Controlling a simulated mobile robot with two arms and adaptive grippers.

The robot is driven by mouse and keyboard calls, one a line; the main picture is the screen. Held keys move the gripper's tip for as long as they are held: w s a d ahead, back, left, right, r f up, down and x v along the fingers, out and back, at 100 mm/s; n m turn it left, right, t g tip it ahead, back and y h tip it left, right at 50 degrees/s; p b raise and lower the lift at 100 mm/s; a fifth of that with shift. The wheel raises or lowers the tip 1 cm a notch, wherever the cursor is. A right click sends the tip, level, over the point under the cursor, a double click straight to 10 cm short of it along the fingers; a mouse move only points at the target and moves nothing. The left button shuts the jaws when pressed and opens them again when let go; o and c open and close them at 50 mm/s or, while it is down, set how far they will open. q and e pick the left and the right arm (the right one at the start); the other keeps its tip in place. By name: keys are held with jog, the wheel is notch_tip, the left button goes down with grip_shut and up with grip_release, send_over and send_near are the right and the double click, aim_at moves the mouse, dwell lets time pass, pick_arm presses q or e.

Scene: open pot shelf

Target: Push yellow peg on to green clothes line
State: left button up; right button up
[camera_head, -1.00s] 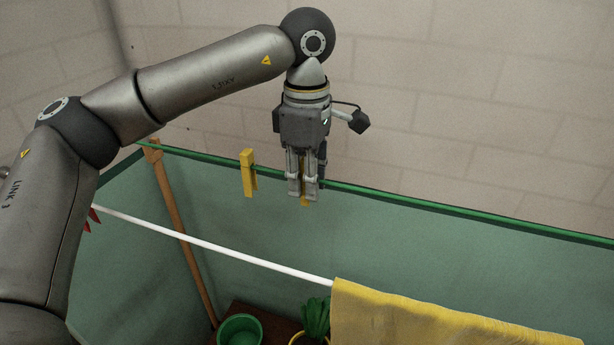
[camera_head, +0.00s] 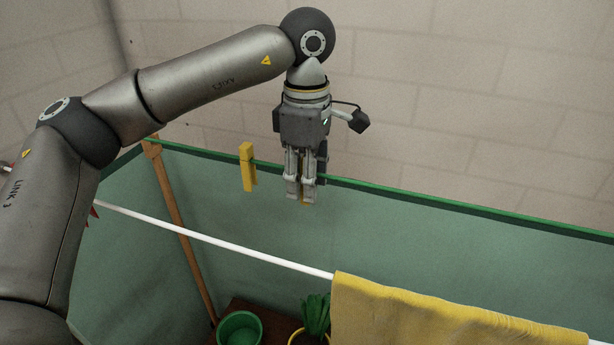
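My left gripper (camera_head: 302,190) points straight down at the green clothes line (camera_head: 400,197), near the middle of the picture. Its fingers are close together around a yellow peg (camera_head: 303,202); only a small strip of this peg shows between the fingertips. I cannot tell whether this peg straddles the line. Another yellow peg (camera_head: 247,168) stands upright on the green line, a little to the left of the gripper and apart from it. My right gripper is not in view.
A white line (camera_head: 220,242) runs in front and lower, with a yellow cloth (camera_head: 440,315) hanging at right. A wooden pole (camera_head: 180,235) stands at left. A green bucket (camera_head: 240,328) and potted plant (camera_head: 316,316) are below. A brick wall (camera_head: 480,90) is behind.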

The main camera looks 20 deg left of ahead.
pick_arm(q)
jog(key=shift+o, duration=0.4)
notch_tip(320, 180, up, 12)
jog(key=shift+f, duration=0.1)
dwell(0.3)
